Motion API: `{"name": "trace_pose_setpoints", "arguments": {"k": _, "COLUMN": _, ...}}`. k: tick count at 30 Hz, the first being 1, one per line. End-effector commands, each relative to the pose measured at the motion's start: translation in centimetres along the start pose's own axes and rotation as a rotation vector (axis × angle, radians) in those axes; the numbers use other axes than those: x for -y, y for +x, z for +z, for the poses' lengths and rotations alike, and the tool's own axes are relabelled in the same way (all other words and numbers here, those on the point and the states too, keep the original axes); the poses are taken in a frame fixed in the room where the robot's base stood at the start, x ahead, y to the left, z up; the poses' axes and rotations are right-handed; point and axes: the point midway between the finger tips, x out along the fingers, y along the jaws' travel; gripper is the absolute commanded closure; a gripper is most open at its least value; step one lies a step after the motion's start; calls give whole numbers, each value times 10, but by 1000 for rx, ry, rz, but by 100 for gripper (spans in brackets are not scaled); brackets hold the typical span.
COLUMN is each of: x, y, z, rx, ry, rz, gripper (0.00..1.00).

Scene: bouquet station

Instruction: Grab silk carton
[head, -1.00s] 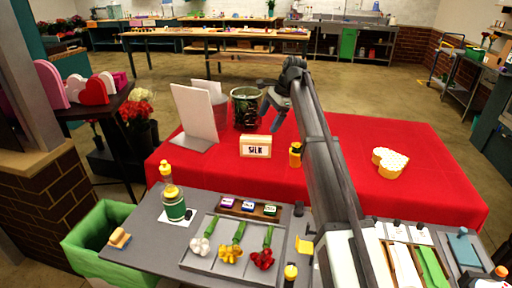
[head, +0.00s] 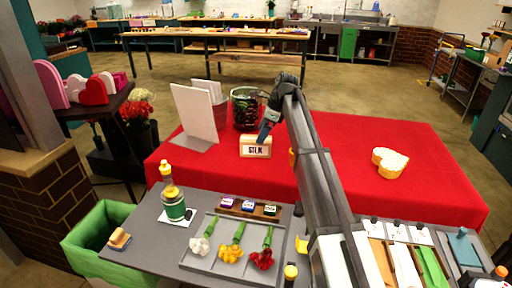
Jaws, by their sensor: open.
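The silk carton (head: 256,149) is a small cream box with a wooden-coloured edge and a dark word on its front label. It stands upright on the red-covered table, near its middle left. My gripper (head: 264,133) is open, just above the carton's top right corner and pointing down at it. One finger overlaps the carton's top edge in the picture. I cannot tell whether it touches the carton.
A heart-shaped box (head: 390,162) sits to the right. A grey tray (head: 204,262) with flowers lies in front.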

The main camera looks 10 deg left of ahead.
Motion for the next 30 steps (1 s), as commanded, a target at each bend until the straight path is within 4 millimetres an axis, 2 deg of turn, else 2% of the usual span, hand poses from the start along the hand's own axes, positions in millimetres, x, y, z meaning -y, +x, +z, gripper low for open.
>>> {"name": "trace_pose_setpoints", "arguments": {"k": 3, "x": 0, "y": 18, "z": 0, "rx": 0, "ry": 0, "rz": 0, "gripper": 8}}
{"name": "trace_pose_setpoints", "arguments": {"k": 11, "x": 0, "y": 32, "z": 0, "rx": 0, "ry": -1, "rz": 0, "gripper": 8}}
{"name": "trace_pose_setpoints", "arguments": {"k": 21, "x": 0, "y": 72, "z": 3, "rx": 0, "ry": -1, "rz": 0, "gripper": 8}}
{"name": "trace_pose_setpoints", "arguments": {"k": 24, "x": 0, "y": 78, "z": 3, "rx": 0, "ry": -1, "rz": 0, "gripper": 8}}
{"name": "trace_pose_setpoints", "arguments": {"k": 30, "x": 0, "y": 78, "z": 3, "rx": 0, "ry": -1, "rz": -1, "gripper": 8}}
